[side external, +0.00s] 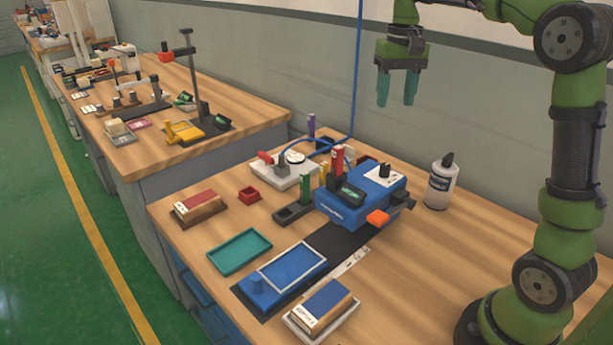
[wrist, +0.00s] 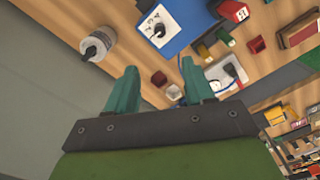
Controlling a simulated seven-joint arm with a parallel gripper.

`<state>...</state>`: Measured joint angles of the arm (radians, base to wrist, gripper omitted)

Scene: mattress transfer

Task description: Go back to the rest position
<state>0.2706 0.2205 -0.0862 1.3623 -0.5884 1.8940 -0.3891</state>
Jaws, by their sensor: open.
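My gripper (side external: 397,88) is raised high above the back of the workbench in the side external view, with its teal fingers pointing down. The fingers are apart and nothing is between them. In the wrist view my gripper (wrist: 160,92) also shows open and empty, with the bench tilted beyond it. My green arm rises at the right of the side external view.
The wooden bench (side external: 440,270) holds a blue machine (side external: 362,200), a white bottle (side external: 441,182), a teal tray (side external: 239,251), a blue plate fixture (side external: 285,276), a blue-topped block (side external: 322,308) and a red-topped block (side external: 198,206). A blue cable (side external: 357,70) hangs near my gripper. The bench's right side is clear.

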